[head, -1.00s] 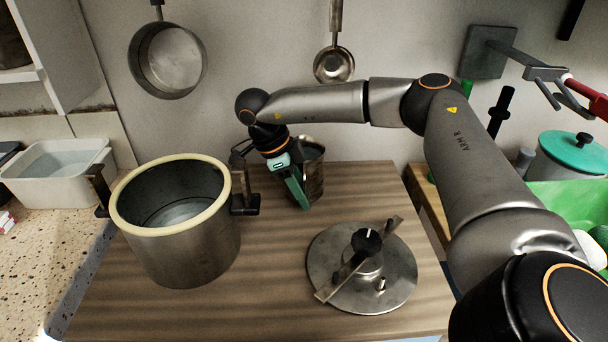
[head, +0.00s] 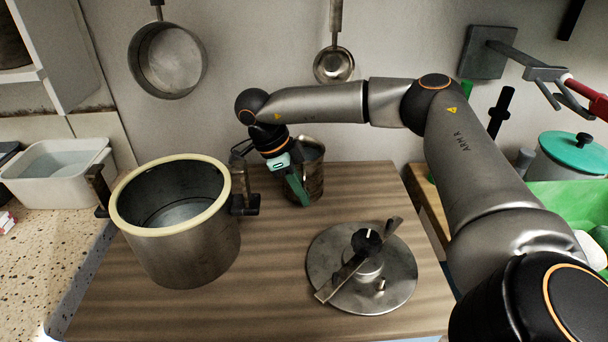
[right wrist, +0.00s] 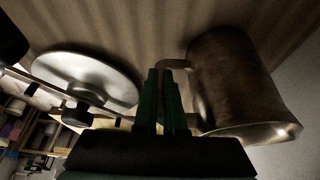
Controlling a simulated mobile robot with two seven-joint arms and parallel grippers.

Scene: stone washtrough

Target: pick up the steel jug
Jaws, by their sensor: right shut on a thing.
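The steel jug (head: 315,178) stands upright at the back of the wooden board, to the right of the big pot, partly hidden behind my right gripper. My right gripper (head: 299,196) points down at the jug's near side, with its green fingers shut on the jug's handle. In the right wrist view the jug (right wrist: 238,85) is on the right, with its handle running to the closed fingers (right wrist: 161,78). My left gripper is not in view.
A large pot (head: 185,250) with a cream rim stands close left of the jug. A round steel lid (head: 395,282) with a clamp bar lies in front, to the right. A pan (head: 168,60) and a ladle (head: 334,66) hang on the wall behind.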

